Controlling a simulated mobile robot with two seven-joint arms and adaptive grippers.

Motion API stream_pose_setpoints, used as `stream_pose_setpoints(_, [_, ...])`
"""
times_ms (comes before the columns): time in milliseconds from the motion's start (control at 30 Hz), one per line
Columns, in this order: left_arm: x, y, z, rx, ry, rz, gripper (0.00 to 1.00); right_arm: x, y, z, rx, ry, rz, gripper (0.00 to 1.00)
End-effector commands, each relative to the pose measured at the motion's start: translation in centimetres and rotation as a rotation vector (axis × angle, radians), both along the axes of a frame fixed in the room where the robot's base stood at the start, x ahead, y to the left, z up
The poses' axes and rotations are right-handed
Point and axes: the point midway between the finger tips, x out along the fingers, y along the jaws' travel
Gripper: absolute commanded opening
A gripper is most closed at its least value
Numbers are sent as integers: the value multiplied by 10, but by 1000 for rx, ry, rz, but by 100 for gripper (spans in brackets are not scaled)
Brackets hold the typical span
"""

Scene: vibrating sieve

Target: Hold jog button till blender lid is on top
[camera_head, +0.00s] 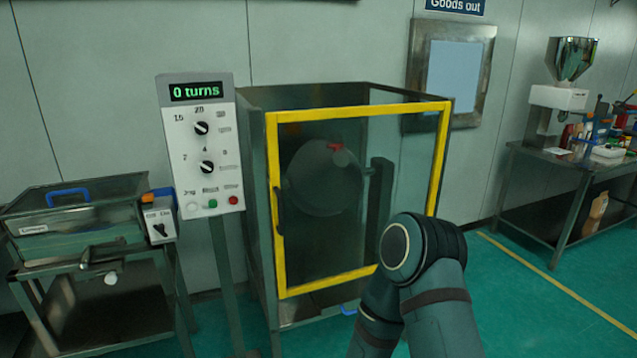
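The control panel (204,150) stands on a post left of the blender, and its display (196,91) reads "0 turns". The pale jog button (193,205) is at the lower left of the panel, beside a green button (213,203) and a red button (233,200). The blender drum (322,185) is dim behind the glass of a yellow-framed door, which looks shut. A small red part (338,148), possibly on the lid, shows at the drum's upper side; the lid's outline is unclear. One of my arms rises at the lower right, with no gripper showing. Neither gripper is visible.
A sieve machine (75,225) with a blue handle and a switch box (160,225) stands at the left. A steel table (570,165) with a hopper and tools is at the right. Green floor between the blender and that table is mostly clear.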

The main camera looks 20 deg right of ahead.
Motion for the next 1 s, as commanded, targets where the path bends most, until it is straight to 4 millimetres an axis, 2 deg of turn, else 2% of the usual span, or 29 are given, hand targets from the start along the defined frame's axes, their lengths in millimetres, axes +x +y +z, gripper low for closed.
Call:
stream_pose_setpoints(33, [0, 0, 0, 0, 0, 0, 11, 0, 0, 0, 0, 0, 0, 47])
stream_pose_setpoints(67, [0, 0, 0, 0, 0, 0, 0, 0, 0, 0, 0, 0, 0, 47])
stream_pose_setpoints(1000, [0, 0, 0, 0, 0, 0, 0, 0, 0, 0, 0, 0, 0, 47])
